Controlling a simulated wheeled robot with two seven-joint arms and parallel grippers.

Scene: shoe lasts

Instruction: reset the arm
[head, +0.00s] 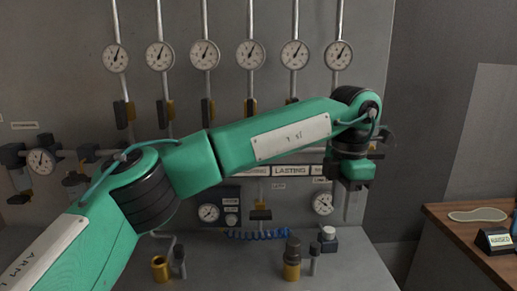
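My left arm, green with black joints and a pale label plate, reaches in from the lower left across the middle of the head view. Its elbow is raised and the forearm runs to the right. The wrist bends down at the right end. My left gripper (349,206) hangs below the wrist with its fingers pointing down, in front of the grey panel. The fingers are small and seen nearly edge-on, so their opening is unclear. Nothing visible hangs from them. My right gripper does not show.
A grey panel holds a row of round gauges (205,55) with vertical pipes. Below, a grey ledge carries a brass cup (160,269), a dark fitting with a brass base (292,262) and a blue coiled hose (258,235). A wooden table (456,235) with a pale sole (478,215) stands right.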

